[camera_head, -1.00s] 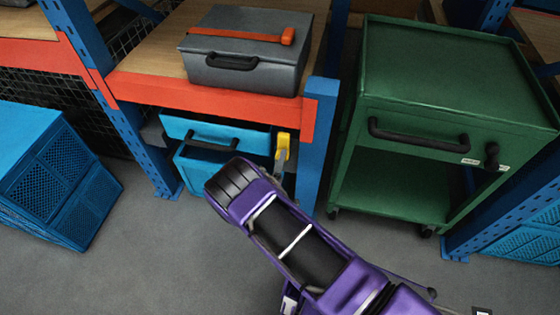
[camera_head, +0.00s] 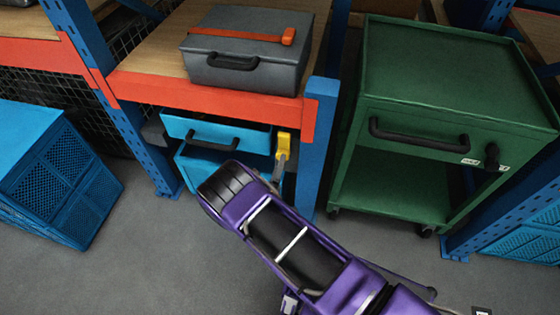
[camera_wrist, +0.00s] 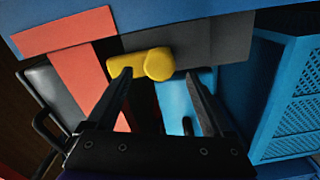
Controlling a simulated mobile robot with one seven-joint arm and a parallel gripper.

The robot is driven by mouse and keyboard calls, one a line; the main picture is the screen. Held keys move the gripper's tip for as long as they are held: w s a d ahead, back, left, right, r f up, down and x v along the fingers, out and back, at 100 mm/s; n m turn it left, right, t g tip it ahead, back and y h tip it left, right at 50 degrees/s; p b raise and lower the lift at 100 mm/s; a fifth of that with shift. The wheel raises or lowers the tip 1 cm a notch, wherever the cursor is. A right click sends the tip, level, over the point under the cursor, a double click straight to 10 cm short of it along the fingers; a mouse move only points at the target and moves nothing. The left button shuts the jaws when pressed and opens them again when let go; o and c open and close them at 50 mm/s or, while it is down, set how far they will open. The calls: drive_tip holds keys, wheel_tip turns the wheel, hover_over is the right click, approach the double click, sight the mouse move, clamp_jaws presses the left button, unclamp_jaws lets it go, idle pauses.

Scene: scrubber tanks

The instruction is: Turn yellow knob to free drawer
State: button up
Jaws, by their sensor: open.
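The yellow knob (camera_head: 283,144) is at the right end of the blue drawer (camera_head: 214,134) under the orange shelf beam. The drawer has a black handle (camera_head: 212,141). In the wrist view the yellow knob (camera_wrist: 146,64) has a round hub and a bar pointing left. My gripper (camera_wrist: 158,76) is open, with the knob just past its fingertips and nearer the left finger. I cannot tell whether a finger touches it. The blue drawer front (camera_wrist: 178,100) shows between the fingers. In the head view my purple arm hides most of the gripper.
A blue rack post (camera_head: 318,140) stands close right of the knob. A green cart (camera_head: 440,90) stands right, a blue crate (camera_head: 55,175) left. The floor in front is clear.

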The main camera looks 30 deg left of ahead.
drive_tip(key=p+v, duration=0.1)
drive_tip(key=v, duration=1.3)
drive_tip(key=shift+s, duration=0.3)
drive_tip(key=shift+d+r, duration=0.1)
drive_tip(key=shift+d, duration=0.05)
